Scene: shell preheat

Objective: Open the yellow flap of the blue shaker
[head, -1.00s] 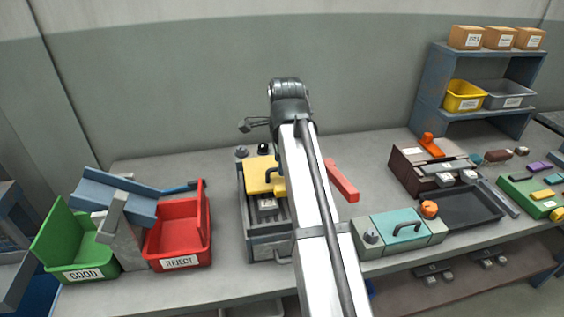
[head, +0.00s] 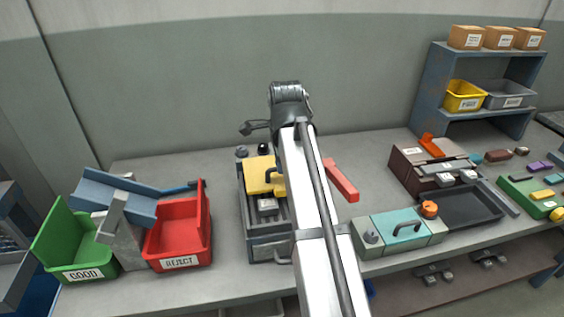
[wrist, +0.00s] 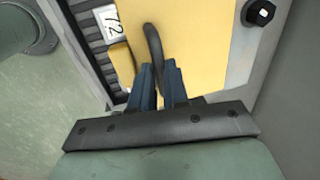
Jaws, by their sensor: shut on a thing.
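The shaker (head: 268,242) is a grey-blue box at the middle of the bench. Its yellow flap (head: 258,170) lies over the rear part of it, and the front part is uncovered. The flap fills much of the wrist view (wrist: 208,45), with a dark curved handle (wrist: 152,45) on it. My gripper (wrist: 160,72) is shut on this handle, its dark blue fingers close above the flap. In the head view my arm hides most of the gripper and the shaker's right side. I cannot tell the flap's exact tilt.
A red bin (head: 178,232) and a green bin (head: 80,245) stand left, beside a blue chute (head: 115,195). A red bar (head: 341,181) lies right of the shaker. A teal-topped box (head: 400,232) stands front right. The bench behind the red bar is clear.

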